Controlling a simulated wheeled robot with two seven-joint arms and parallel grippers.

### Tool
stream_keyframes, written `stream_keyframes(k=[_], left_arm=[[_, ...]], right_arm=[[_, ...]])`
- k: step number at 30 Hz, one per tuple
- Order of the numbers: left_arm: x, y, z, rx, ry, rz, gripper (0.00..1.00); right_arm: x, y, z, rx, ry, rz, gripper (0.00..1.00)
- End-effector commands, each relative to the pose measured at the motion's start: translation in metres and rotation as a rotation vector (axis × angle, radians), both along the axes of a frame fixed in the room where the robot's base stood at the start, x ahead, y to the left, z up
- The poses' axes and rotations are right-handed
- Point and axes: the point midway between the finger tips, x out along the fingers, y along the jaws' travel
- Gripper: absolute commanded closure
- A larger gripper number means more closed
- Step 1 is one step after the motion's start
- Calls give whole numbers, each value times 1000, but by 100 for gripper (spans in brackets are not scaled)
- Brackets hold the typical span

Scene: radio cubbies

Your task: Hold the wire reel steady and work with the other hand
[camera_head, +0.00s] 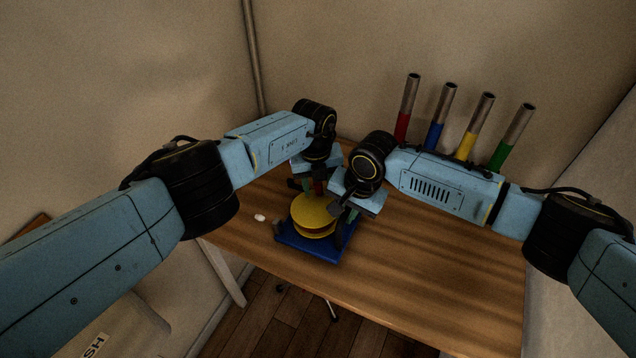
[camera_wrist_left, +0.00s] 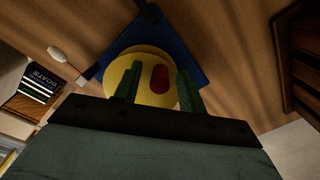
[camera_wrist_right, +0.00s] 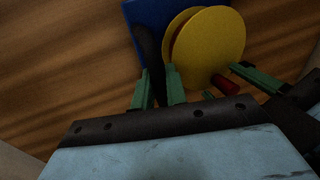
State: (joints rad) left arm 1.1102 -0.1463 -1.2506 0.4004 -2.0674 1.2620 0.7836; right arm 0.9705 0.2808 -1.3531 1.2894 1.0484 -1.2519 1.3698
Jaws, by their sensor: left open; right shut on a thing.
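The yellow wire reel (camera_head: 313,214) sits on a blue base (camera_head: 322,247) on the table. It also shows in the left wrist view (camera_wrist_left: 150,60) and the right wrist view (camera_wrist_right: 212,45). A red knob (camera_wrist_left: 160,78) sticks out of its face. My left gripper (camera_head: 306,186) is open, with its green fingers on either side of the red knob; contact cannot be told. My right gripper (camera_wrist_right: 159,90) is shut on a dark upright post (camera_wrist_right: 149,48) beside the reel. In the head view my right wrist partly hides the reel's right side.
A small white object (camera_head: 260,217) lies on the wooden table (camera_head: 440,255) left of the base. Several tubes with red (camera_head: 403,125), blue, yellow and green lower parts stand at the back right. The table's right part is clear. My two wrists are close together.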

Motion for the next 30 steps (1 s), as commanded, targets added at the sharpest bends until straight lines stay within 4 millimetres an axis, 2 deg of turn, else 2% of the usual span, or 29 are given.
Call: stream_keyframes(k=[2,12,17,25,30], left_arm=[[0,0,0,0,0,0,60],[0,0,0,0,1,1,100],[0,-2,1,-3,-5,-49,100],[-5,-13,2,-13,-31,-308,100],[-6,-14,2,-15,-33,-342,100]], right_arm=[[0,1,1,2,-1,1,100],[0,1,1,2,-1,1,100],[0,1,1,2,-1,1,100],[0,1,1,2,-1,1,100],[0,1,1,2,-1,1,100]])
